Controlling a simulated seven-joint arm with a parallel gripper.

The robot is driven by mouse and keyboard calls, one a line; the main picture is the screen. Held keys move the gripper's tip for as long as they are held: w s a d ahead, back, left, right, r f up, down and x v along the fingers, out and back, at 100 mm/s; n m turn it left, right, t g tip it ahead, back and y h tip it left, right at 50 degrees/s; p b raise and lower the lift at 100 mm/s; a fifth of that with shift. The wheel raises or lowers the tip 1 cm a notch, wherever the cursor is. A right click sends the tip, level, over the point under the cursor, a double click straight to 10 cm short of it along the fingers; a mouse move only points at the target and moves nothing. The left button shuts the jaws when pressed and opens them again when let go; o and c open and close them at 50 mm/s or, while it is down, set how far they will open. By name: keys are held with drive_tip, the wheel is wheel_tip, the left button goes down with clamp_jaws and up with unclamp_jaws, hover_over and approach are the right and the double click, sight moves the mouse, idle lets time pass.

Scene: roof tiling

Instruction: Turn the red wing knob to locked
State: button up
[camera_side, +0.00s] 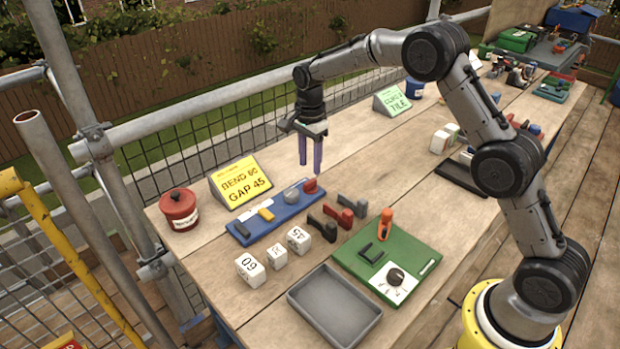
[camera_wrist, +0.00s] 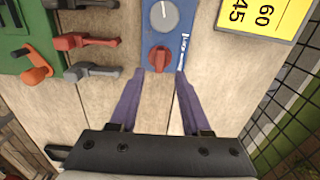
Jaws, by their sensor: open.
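The red wing knob (camera_side: 310,186) sits at the right end of a long blue panel (camera_side: 247,229). In the wrist view the red knob (camera_wrist: 159,58) is near the end of the blue panel, with its wing running roughly along the panel's length. A small marking is printed beside it, too small to read. My gripper (camera_side: 310,168) has purple fingers pointing down and is open and empty above the knob end of the panel. In the wrist view its fingertips (camera_wrist: 160,75) appear on either side of the knob's near end. Contact with the knob is not visible.
A grey dial (camera_side: 291,195) and a yellow slider (camera_side: 266,214) share the panel. Red and dark clamp-like pieces (camera_side: 352,206) lie to its right, beside a green board (camera_side: 410,243). White number blocks (camera_side: 298,239) and a grey tray (camera_side: 334,305) stand in front. A yellow sign (camera_side: 241,183) stands behind.

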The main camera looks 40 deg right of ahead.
sight(310, 181)
wheel_tip(310, 181, down, 6)
drive_tip(key=shift+r, duration=0.1)
idle(0.4)
clamp_jaws()
